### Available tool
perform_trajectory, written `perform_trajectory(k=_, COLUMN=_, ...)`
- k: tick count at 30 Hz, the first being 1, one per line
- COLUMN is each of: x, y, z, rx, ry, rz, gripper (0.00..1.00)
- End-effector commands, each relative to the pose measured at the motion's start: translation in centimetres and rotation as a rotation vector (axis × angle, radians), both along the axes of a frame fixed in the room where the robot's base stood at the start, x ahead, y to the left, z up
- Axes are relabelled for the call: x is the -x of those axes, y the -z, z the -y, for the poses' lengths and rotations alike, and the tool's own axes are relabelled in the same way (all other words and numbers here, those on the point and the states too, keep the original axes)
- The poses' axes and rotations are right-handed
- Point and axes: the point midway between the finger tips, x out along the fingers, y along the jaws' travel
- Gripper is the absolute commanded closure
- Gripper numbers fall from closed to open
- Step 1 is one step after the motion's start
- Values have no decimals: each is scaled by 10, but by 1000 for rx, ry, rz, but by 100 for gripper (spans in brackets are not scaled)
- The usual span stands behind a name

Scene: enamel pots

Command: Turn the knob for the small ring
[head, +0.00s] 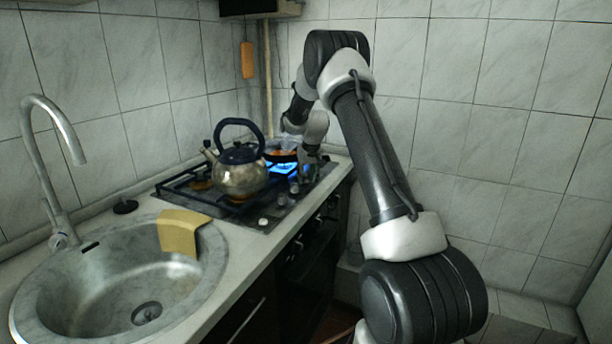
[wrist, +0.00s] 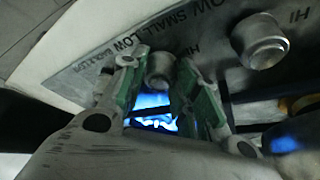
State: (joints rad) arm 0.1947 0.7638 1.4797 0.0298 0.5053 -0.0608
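In the wrist view a round metal knob (wrist: 160,68) stands on the grey hob panel (wrist: 95,62). Printed words beside it include SMALL, LOW and HI. My gripper (wrist: 158,78) is open, with one green-padded finger on each side of this knob. A narrow gap seems to show on each side; contact is hard to judge. A second metal knob (wrist: 264,45) stands to the right, outside the fingers. A blue flame (wrist: 150,112) shows between the fingers. In the head view my gripper (head: 308,170) is at the hob's right end, small and dark.
In the head view a steel kettle (head: 240,177) stands on the hob grate. A dark pan (head: 280,155) is behind my gripper, near a blue flame (head: 283,167). A sink (head: 55,285) with a yellow cloth (head: 179,232) is at left. Another flame (wrist: 285,140) shows at wrist-view right.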

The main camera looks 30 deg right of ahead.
Motion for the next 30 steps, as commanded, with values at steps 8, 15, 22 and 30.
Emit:
perform_trajectory(k=8, x=0, y=0, z=-1, rx=1, ry=32, rz=-1, gripper=93)
perform_trajectory(k=15, x=0, y=1, z=-2, rx=0, ry=164, rz=-3, gripper=93)
perform_trajectory(k=22, x=0, y=1, z=-3, rx=2, ry=342, rz=-2, gripper=93)
perform_trajectory(k=30, x=-1, y=0, z=-3, rx=1, ry=527, rz=-1, gripper=93)
